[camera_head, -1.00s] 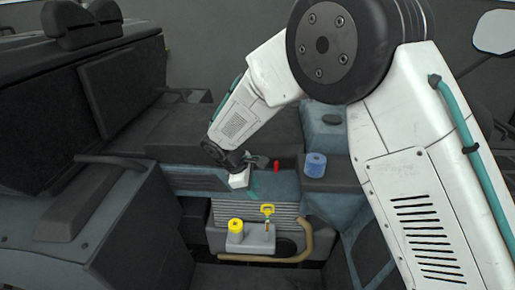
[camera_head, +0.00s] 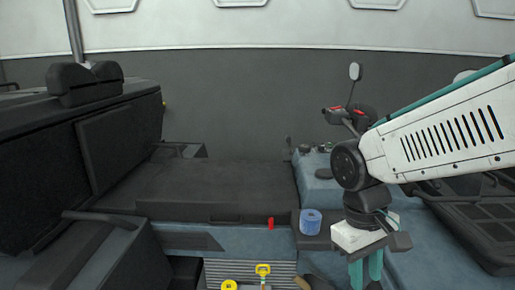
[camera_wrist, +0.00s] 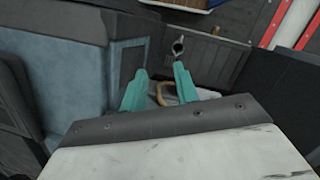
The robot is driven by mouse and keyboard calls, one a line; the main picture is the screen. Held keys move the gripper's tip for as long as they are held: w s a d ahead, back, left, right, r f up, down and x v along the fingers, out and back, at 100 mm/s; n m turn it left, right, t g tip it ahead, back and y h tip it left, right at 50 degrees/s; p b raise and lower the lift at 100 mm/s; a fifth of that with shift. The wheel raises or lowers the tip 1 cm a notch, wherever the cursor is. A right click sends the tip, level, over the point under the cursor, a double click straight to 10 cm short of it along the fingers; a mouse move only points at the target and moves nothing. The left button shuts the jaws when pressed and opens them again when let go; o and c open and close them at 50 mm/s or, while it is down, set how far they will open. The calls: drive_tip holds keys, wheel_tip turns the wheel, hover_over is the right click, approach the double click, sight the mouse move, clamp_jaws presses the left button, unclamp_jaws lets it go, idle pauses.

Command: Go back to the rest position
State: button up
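My gripper (camera_head: 365,272) hangs at the right of the head view, below its white wrist block, with its teal fingers pointing down. In the wrist view the two teal fingers (camera_wrist: 160,90) stand apart with nothing held between them. My arm (camera_head: 440,140) reaches in from the right edge of the head view.
A blue roll (camera_head: 310,222) stands left of my gripper, near a small red piece (camera_head: 271,223). A yellow handle (camera_head: 263,270) and yellow cap (camera_head: 229,285) show at the bottom edge. Black seats (camera_head: 120,135) fill the left. The dark wall behind is clear.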

drive_tip(key=s+d+r+m+t+y, duration=0.1)
drive_tip(key=s+d+r+m+t, duration=0.2)
drive_tip(key=s+d, duration=0.4)
drive_tip(key=s+r+m, duration=0.1)
drive_tip(key=s, duration=0.2)
drive_tip(key=shift+s+r+y, duration=0.2)
drive_tip(key=shift+r+y, duration=0.1)
drive_tip(key=shift+r, duration=0.55)
